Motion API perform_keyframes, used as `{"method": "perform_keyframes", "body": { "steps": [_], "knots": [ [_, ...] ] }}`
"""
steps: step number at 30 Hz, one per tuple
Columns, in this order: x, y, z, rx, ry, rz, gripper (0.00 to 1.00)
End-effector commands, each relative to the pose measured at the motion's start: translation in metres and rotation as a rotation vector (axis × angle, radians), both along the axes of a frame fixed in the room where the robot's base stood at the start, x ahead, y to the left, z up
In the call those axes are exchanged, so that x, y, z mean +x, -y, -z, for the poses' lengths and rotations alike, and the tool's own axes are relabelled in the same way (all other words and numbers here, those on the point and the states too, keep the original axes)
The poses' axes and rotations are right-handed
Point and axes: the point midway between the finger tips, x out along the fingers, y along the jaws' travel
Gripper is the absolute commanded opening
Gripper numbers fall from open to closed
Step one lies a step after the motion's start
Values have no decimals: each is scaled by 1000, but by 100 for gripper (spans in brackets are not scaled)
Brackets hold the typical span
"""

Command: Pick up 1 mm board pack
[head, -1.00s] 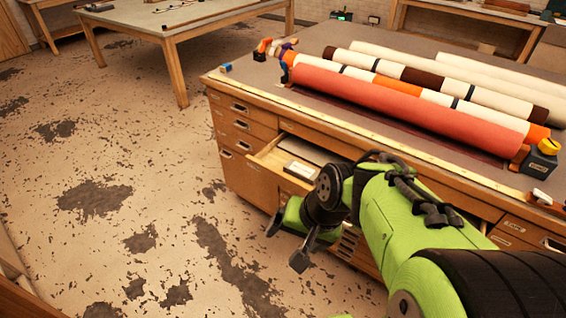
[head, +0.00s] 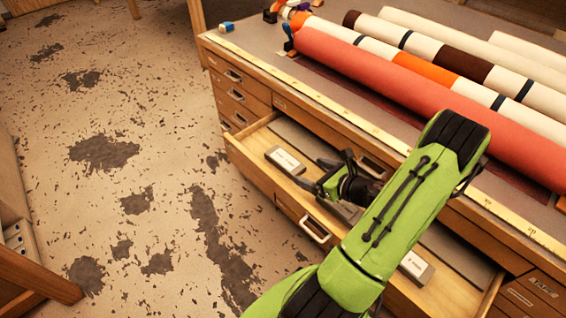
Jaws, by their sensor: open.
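The open drawer (head: 246,163) holds several flat packs with pale labels. One pack (head: 285,160) lies at its left end. Another pack (head: 338,208) lies near the middle, partly hidden under my arm. A third pack (head: 415,266) lies further right, beside my arm. The label print is too small to read, so I cannot tell which is the 1 mm board pack. My gripper (head: 314,174) is open and empty above the left part of the drawer, just right of the left-end pack. I see no contact with any pack.
The drawer is in a wooden cabinet. On its top (head: 262,42) lie a red roll (head: 400,95), several pale and banded rolls and a yellow ruler (head: 350,112). A small blue block (head: 226,27) sits at the corner.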

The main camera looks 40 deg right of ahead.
Motion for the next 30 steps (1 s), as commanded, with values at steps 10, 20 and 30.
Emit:
{"method": "perform_keyframes", "body": {
  "steps": [10, 20, 30],
  "knots": [
    [56, -2, 26, -3, -1, -6, 89],
    [97, -1, 42, -3, -2, -3, 89],
    [96, -1, 41, -2, -2, -3, 60]
  ]
}}
